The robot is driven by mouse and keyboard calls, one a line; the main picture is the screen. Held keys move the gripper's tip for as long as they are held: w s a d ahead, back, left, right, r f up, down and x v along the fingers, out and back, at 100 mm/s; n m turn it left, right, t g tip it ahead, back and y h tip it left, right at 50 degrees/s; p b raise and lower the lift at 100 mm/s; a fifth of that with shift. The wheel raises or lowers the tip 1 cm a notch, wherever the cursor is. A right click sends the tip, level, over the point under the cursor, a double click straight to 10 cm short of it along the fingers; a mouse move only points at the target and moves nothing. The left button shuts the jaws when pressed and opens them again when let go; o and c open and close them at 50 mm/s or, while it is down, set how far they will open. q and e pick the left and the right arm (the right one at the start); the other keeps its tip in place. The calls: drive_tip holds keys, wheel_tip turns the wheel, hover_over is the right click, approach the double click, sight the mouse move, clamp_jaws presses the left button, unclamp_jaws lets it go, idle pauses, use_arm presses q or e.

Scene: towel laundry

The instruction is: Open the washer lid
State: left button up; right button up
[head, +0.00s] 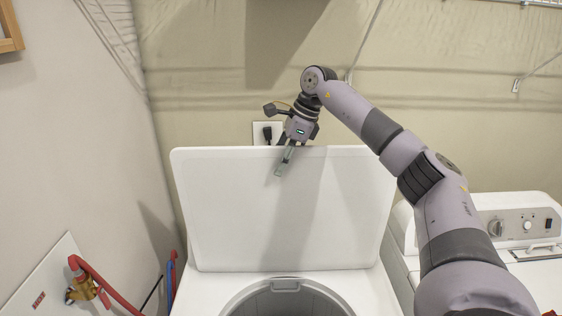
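The white washer lid (250,225) stands raised, close to upright, at the back of the washer (205,290). The round drum opening (287,300) shows below it, uncovered. My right gripper (281,170) is at the lid's top edge, pointing down, with a fingertip in front of the lid's face. The fingers are seen nearly edge-on, so I cannot tell whether they are open, shut or touching the lid. My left gripper is not in view.
A second white machine with a knob panel (515,226) stands at the right. A wall outlet with a black plug (267,133) is behind the lid. Red and blue hoses and a brass valve (83,289) are at the lower left, by the wall.

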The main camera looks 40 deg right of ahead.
clamp_jaws()
idle(0.6)
